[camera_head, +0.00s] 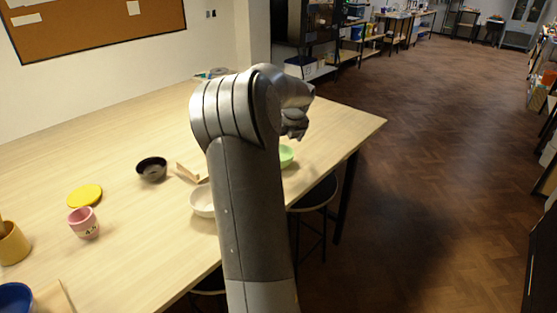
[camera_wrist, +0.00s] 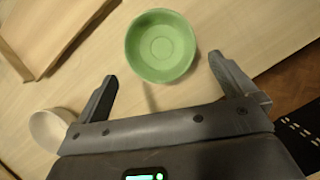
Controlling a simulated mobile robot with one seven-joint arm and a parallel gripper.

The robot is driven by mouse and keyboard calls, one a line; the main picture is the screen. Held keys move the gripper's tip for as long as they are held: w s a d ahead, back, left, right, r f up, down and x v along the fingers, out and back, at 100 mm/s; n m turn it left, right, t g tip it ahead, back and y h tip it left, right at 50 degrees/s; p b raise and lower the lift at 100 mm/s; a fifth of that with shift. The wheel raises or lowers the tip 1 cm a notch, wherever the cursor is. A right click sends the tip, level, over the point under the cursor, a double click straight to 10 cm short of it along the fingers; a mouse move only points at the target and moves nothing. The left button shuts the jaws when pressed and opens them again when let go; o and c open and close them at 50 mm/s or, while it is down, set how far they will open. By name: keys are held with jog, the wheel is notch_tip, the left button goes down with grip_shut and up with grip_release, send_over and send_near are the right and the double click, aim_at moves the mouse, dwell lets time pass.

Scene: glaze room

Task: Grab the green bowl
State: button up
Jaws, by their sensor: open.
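The green bowl (camera_wrist: 160,47) stands upright and empty on the wooden table, just ahead of my gripper (camera_wrist: 168,88) in the wrist view. My gripper's two fingers are spread apart with nothing between them, and the bowl lies beyond the fingertips. In the head view the bowl (camera_head: 287,156) is mostly hidden behind my arm, with only its right part showing.
A white bowl (camera_wrist: 48,128) stands left of my gripper, also seen in the head view (camera_head: 203,201). A wooden board (camera_wrist: 50,30) lies left of the green bowl. A black bowl (camera_head: 151,168), pink cup (camera_head: 84,223) and yellow disc (camera_head: 85,195) stand farther left. The table edge is close on the right.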

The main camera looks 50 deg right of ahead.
jog(key=x, duration=1)
jog(key=shift+w+f, duration=0.2)
jog(key=shift+f, duration=0.05)
jog(key=c, duration=0.6)
jog(key=shift+c, duration=0.7)
jog(key=shift+r, duration=0.15)
